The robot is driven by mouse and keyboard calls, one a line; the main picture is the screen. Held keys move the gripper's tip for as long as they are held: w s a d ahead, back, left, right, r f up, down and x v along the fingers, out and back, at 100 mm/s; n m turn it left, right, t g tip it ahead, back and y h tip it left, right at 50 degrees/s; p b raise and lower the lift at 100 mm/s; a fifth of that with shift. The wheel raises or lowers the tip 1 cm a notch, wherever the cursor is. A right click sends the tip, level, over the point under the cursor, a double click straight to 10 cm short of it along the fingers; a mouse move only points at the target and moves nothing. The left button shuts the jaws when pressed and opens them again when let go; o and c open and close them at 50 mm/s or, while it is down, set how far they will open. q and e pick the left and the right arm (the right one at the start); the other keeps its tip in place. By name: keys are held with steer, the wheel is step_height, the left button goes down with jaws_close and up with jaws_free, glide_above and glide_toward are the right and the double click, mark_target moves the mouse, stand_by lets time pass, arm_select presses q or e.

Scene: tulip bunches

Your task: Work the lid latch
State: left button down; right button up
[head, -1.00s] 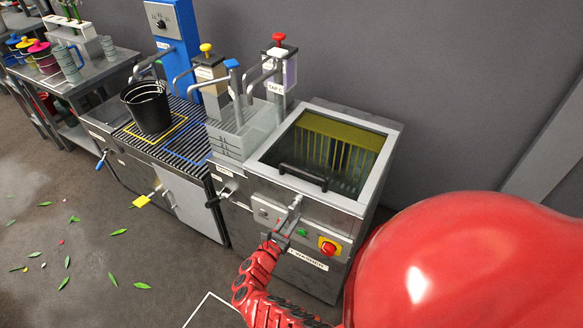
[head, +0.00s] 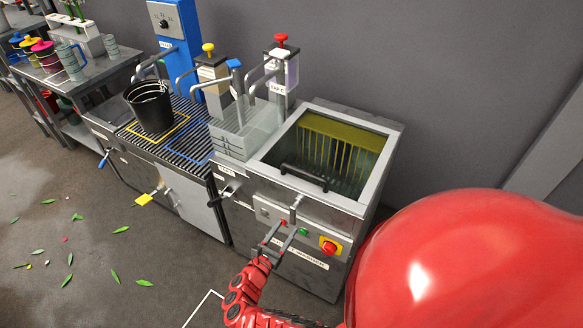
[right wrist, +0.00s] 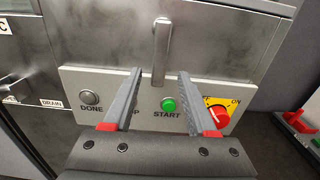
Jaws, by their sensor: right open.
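The lid latch (head: 296,203) is a small metal lever at the front top edge of the washer (head: 348,205). In the right wrist view the latch (right wrist: 161,50) hangs upright, its lower end between my fingertips in the picture; I cannot tell the depth gap. The glass lid (head: 265,160) with a black handle (head: 303,178) lies over the tank. My right gripper (head: 278,238) is open and empty in front of the control panel, just below the latch; it also shows in the right wrist view (right wrist: 160,74). My left gripper is not in view.
The panel has a grey DONE button (right wrist: 90,98), a green START button (right wrist: 168,104) and a red knob on yellow (right wrist: 218,114). A finger partly covers another label. A drain valve (head: 228,192) sticks out to the left. A black bucket (head: 152,106) stands on the grate.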

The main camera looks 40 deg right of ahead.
steer(key=v, duration=1.1)
steer(key=shift+s+a, duration=0.15)
steer(key=shift+a, duration=0.15)
steer(key=shift+f, duration=0.1)
